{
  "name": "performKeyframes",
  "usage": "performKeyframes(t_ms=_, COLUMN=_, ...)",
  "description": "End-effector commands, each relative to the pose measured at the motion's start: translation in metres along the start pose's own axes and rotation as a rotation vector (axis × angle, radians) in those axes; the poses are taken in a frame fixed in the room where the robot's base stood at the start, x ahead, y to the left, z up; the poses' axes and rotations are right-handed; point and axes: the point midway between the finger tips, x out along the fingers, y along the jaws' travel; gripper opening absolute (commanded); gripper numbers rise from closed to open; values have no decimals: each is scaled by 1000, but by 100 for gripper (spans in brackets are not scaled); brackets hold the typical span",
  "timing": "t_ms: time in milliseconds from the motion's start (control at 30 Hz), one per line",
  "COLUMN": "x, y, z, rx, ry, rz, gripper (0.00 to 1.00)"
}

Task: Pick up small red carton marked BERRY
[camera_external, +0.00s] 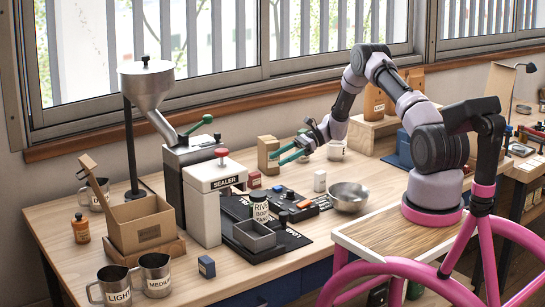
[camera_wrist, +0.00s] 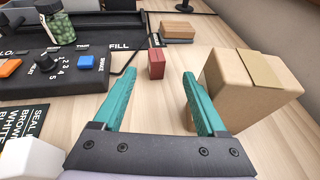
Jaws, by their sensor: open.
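A small red carton (camera_wrist: 157,63) stands on the table, straight ahead of my gripper in the wrist view. In the external view the red carton (camera_external: 254,180) stands just right of the sealer. Its marking is too small to read. My gripper (camera_wrist: 159,75) has two teal fingers, spread apart with nothing between them. The carton is beyond the fingertips, roughly centred in the gap and not touched. In the external view my gripper (camera_external: 284,155) is above the table, up and right of the carton.
A tan box (camera_wrist: 252,88) stands close to my right finger. The black control panel (camera_wrist: 50,82) with buttons and a bean jar (camera_wrist: 57,24) lies at left. A flat brown box (camera_wrist: 177,31) lies behind the carton. A white carton (camera_external: 319,181) and a metal bowl (camera_external: 349,197) stand nearby.

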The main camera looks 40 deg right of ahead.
Motion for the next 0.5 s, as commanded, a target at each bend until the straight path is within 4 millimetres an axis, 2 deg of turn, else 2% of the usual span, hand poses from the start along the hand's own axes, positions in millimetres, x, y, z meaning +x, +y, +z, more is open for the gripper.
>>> performKeyframes(t_ms=100, x=22, y=2, z=-1, rx=1, ry=1, rz=4, gripper=74)
performKeyframes(t_ms=200, x=35, y=2, z=-1, rx=0, ry=2, rz=3, gripper=74)
performKeyframes(t_ms=367, x=46, y=2, z=-1, rx=0, ry=3, rz=2, gripper=74)
performKeyframes(t_ms=500, x=64, y=6, z=-2, rx=0, ry=2, rz=5, gripper=74)
